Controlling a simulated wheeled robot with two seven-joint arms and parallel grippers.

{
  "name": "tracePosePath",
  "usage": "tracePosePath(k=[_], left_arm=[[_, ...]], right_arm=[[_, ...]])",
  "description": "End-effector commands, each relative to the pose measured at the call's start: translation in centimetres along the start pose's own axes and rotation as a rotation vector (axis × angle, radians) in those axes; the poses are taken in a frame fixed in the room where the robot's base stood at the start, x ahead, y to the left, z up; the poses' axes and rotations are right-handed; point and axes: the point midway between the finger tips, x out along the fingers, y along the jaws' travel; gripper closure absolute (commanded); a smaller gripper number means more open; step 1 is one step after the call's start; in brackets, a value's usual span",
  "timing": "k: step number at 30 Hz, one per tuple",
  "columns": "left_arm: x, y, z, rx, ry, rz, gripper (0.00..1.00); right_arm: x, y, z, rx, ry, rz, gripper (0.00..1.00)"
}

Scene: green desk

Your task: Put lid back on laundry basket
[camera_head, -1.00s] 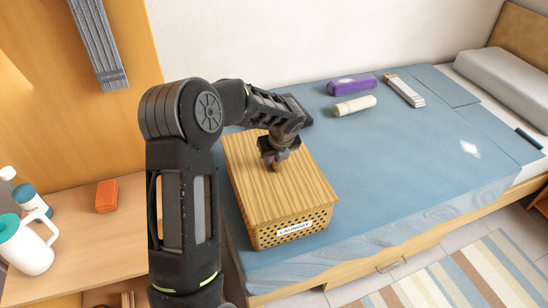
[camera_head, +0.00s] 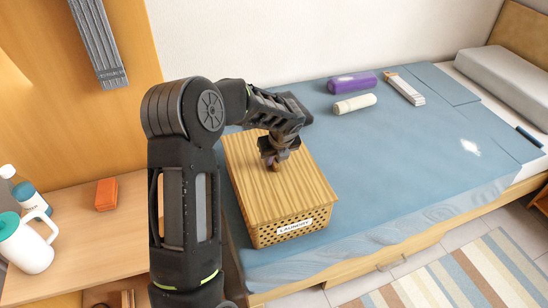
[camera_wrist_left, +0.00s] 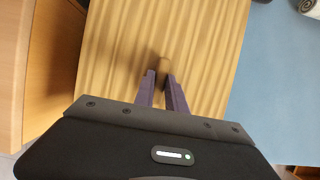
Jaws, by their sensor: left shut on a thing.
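The laundry basket (camera_head: 291,228) has perforated wooden sides and a front label, and sits on the near left part of the blue bed. The wooden lid (camera_head: 290,190) lies over its top and looks seated, with its edges roughly in line with the basket. In the left wrist view the lid (camera_wrist_left: 125,55) fills the middle. My left gripper (camera_head: 275,163) is above the lid's middle, shut on the small round wooden knob (camera_wrist_left: 162,66) of the lid. The fingers partly hide the knob. My right gripper is not in view.
The blue bed (camera_head: 400,165) bears a purple roll (camera_head: 352,84), a cream roll (camera_head: 354,104) and a pale flat item (camera_head: 405,89) at the back. A wooden desk at left holds an orange block (camera_head: 106,194) and a white mug (camera_head: 32,243).

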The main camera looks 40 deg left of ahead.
Motion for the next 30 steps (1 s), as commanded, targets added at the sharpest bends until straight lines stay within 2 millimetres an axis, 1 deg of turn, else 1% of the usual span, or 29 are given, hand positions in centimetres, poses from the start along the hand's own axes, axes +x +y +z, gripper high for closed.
tracePosePath(k=[8, 9, 15, 18, 26, 30], left_arm=[[0.0, 0.0, 0.0, 0.000, -0.001, 0.000, 1.00], [0.0, 0.0, 0.0, 0.000, 0.000, 0.000, 0.82], [0.0, 0.0, 0.0, 0.000, 0.000, 0.000, 0.65], [0.0, 0.0, 0.0, 0.000, 0.000, 0.000, 0.59], [-0.1, 0.0, 0.0, 0.000, 0.001, 0.000, 0.59], [-1.1, 0.0, 0.0, 0.000, 0.000, 0.000, 0.59]], right_arm=[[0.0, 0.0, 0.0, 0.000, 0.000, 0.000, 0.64], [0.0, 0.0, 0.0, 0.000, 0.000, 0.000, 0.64], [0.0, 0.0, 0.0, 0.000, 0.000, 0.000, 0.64], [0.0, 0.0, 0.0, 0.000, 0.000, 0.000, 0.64], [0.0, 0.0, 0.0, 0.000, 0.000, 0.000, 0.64], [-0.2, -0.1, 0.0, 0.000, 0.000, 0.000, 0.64]])
